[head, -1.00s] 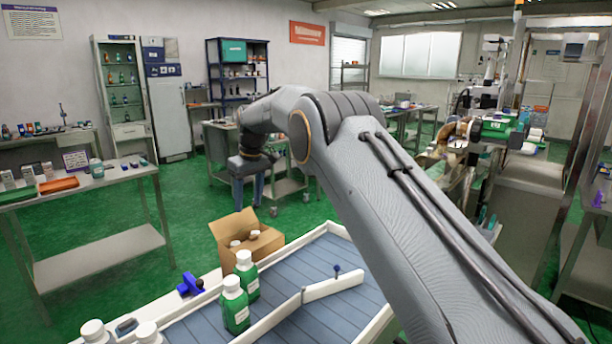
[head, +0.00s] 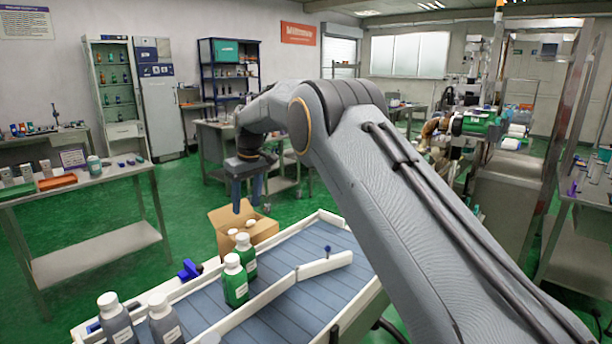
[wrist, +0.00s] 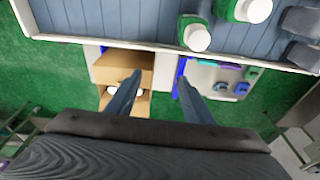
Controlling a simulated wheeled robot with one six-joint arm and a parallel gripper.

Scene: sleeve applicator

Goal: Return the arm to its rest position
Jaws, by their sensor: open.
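My grey arm stretches from the lower right over the conveyor in the head view. My gripper (head: 241,190) hangs at its far end, fingers down, above and behind the open cardboard box. In the wrist view my gripper (wrist: 157,92) shows two blue-grey fingers well apart with nothing between them. The cardboard box (head: 225,217) holds white-capped bottles; it also shows in the wrist view (wrist: 125,68), beside and partly behind the left finger. No object is held.
The conveyor (head: 310,295) carries green bottles (head: 236,284) and grey bottles (head: 166,322) with white caps. A diverter bar (head: 325,264) crosses it. A blue bracket (head: 189,270) sits at its left edge. A steel table (head: 90,190) stands at left. Green floor lies open between.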

